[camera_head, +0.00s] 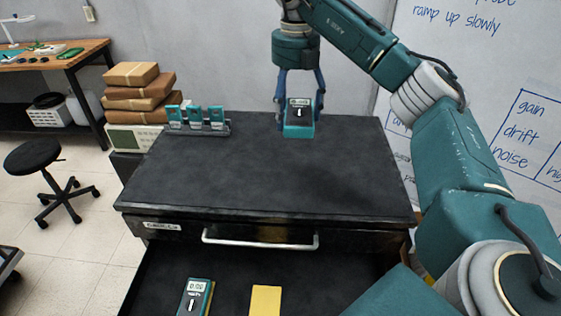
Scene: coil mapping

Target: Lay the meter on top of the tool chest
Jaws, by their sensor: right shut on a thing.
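The tool chest (270,180) has a wide dark top and stands in front of me. My right gripper (299,112) points down over the far right part of the top, its two fingers on either side of a meter (299,130). That meter is teal and black with a small display, and the gripper is shut on it. I cannot tell whether its underside touches the top. A second, similar meter (194,298) lies in the open drawer below. My left gripper is not in view.
A rack with several small teal devices (197,122) stands at the top's far left. A yellow block (265,300) lies in the open drawer (150,285), which juts toward me. Stacked boxes (135,90) stand behind left. The middle of the top is clear.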

